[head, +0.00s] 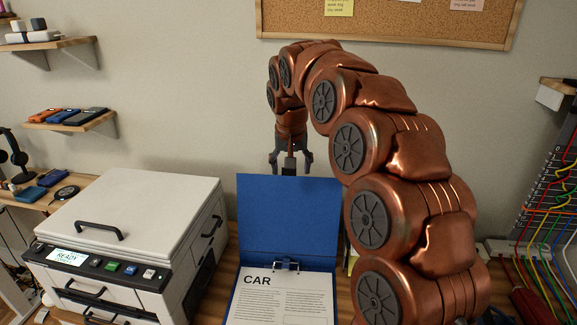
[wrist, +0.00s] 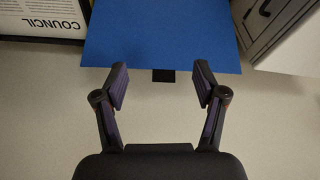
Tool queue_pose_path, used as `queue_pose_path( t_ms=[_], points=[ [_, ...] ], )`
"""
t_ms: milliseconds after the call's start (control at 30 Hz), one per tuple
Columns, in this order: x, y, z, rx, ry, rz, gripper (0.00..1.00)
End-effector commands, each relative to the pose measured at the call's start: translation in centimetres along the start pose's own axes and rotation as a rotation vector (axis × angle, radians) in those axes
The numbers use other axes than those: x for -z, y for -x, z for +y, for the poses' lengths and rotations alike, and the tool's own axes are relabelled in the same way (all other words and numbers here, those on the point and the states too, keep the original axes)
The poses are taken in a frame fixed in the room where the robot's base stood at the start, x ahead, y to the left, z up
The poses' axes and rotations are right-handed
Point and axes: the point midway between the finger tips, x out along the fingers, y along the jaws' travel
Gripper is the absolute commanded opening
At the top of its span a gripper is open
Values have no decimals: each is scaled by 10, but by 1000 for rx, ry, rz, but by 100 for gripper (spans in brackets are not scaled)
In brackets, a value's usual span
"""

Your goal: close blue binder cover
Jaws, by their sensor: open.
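The blue binder lies open on the desk, with its blue cover (head: 289,215) standing up at the back and a ring clip (head: 286,265) at its spine. A white page headed CAR (head: 280,298) lies in it. My gripper (head: 291,168) is open, pointing down at the cover's top edge. In the wrist view the cover (wrist: 162,35) lies ahead of my open gripper (wrist: 162,80), and a small black tab (wrist: 163,75) on its edge sits between the fingertips. I cannot tell whether the fingers touch it.
A white printer (head: 140,215) stands close on the left of the binder. My arm fills the right side. Wall shelves (head: 70,122) hold small items at left, a corkboard (head: 390,20) hangs behind, and a rack of coloured cables (head: 545,215) is at far right.

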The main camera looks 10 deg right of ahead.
Motion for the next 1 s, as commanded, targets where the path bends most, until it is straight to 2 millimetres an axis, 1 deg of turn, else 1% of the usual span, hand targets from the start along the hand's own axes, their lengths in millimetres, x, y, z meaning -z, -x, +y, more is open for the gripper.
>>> queue_pose_path(
  t_ms=[33, 100, 200, 300, 500, 667, 767, 1000],
  points=[
    [14, -4, -3, -4, -17, 12, 71],
    [31, -6, -5, -7, -43, 35, 71],
    [49, -9, -6, -14, -74, 59, 71],
    [61, -12, -7, -19, -93, 75, 71],
    [69, -15, -7, -24, -109, 87, 71],
    [70, -25, -7, -24, -109, 87, 71],
    [71, -36, -6, -23, -109, 86, 71],
    [73, -72, -6, -25, -107, 81, 71]
  ],
)
